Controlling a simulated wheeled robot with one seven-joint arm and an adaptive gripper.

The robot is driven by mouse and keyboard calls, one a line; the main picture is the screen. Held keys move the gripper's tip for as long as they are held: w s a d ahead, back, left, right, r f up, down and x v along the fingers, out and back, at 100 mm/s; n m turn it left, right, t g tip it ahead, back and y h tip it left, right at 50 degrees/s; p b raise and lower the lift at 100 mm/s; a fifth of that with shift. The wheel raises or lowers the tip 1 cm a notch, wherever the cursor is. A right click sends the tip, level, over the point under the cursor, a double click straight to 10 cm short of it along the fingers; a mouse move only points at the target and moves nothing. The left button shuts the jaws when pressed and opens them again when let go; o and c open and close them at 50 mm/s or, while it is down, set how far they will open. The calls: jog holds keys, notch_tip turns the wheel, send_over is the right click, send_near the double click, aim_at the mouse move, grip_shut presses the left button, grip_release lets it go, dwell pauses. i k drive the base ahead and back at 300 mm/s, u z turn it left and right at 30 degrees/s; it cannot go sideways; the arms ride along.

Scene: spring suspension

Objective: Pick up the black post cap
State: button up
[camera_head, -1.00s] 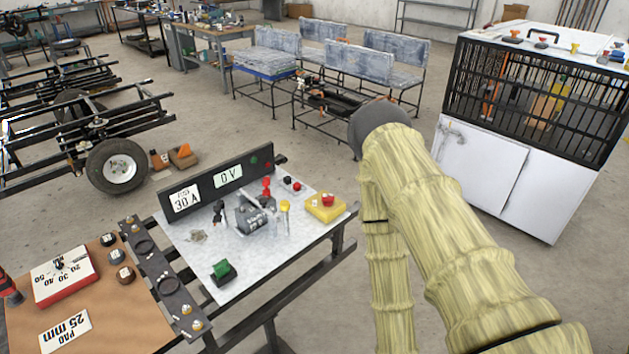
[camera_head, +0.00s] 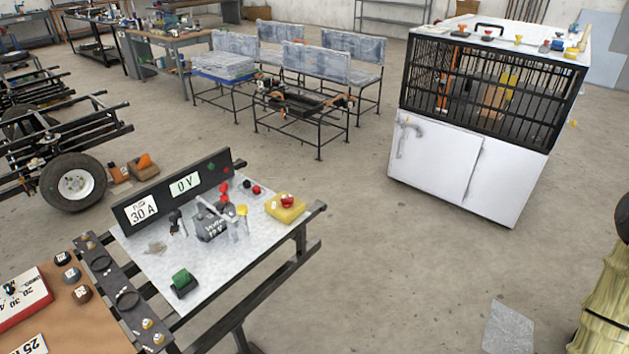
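A small dark cap (camera_head: 246,185), which looks like the black post cap, sits on the light metal top of the workbench (camera_head: 150,270). A small red cap (camera_head: 256,190) is just right of it. The grey battery (camera_head: 212,226) stands in front of them, with a black clamp (camera_head: 175,222) to its left and a red clamp (camera_head: 224,188) behind it. My gripper is out of view; only part of my sleeved arm shows at the right edge.
A yellow block with a red knob (camera_head: 286,207) and a green-and-black item (camera_head: 183,283) also sit on the bench. A display panel (camera_head: 155,208) lines its back edge. A white caged cabinet (camera_head: 470,170) stands behind right. Floor between is clear.

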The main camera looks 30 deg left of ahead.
aim_at(246, 183)
jog(key=z, duration=0.2)
jog(key=i, duration=1.85)
jog(key=u, duration=2.8)
